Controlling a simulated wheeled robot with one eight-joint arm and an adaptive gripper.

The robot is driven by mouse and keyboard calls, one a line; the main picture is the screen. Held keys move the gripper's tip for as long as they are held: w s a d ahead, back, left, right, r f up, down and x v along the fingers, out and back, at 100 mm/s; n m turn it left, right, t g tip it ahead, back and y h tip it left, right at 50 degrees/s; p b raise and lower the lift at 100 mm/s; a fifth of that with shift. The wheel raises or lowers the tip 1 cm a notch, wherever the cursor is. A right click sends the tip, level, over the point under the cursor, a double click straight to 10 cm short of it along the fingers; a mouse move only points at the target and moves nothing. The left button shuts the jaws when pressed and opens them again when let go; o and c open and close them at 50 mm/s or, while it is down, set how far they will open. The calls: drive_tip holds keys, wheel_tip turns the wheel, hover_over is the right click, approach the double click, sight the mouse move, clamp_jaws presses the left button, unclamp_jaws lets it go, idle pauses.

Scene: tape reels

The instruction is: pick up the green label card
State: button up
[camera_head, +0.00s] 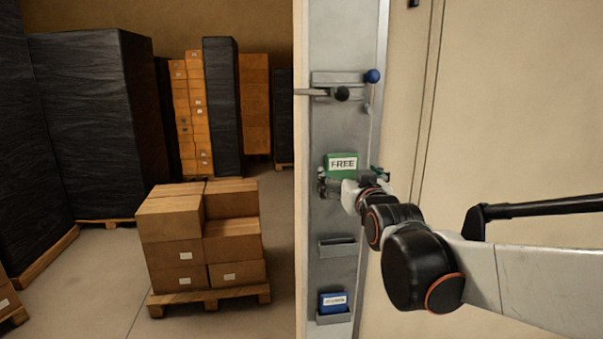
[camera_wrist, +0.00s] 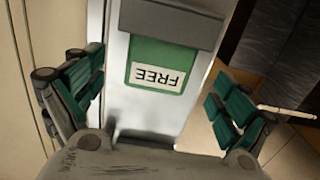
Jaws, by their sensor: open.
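The green label card (camera_head: 341,160) has a white field reading FREE. It sits upright in a grey holder on the tall metal panel (camera_head: 336,215). In the wrist view the card (camera_wrist: 163,50) appears upside down, with part of it hidden by the grey holder (camera_wrist: 172,22). My gripper (camera_head: 348,183) is at the panel just below the card in the head view. In the wrist view my gripper (camera_wrist: 158,97) is open, with one green-padded finger on each side of the card and visible gaps between. Neither finger touches it.
A blue card (camera_head: 333,301) sits in a lower holder, and an empty-looking holder (camera_head: 338,248) is between. A lever with a dark knob (camera_head: 341,94) and a blue ball (camera_head: 373,76) are above. Cartons (camera_head: 203,238) stand on a pallet left of the panel.

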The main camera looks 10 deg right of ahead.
sight(342, 171)
drive_tip(key=shift+w+f+p, duration=0.1)
drive_tip(key=shift+w+p, duration=0.2)
drive_tip(key=shift+w, duration=1.7)
drive_tip(key=c, duration=1.1)
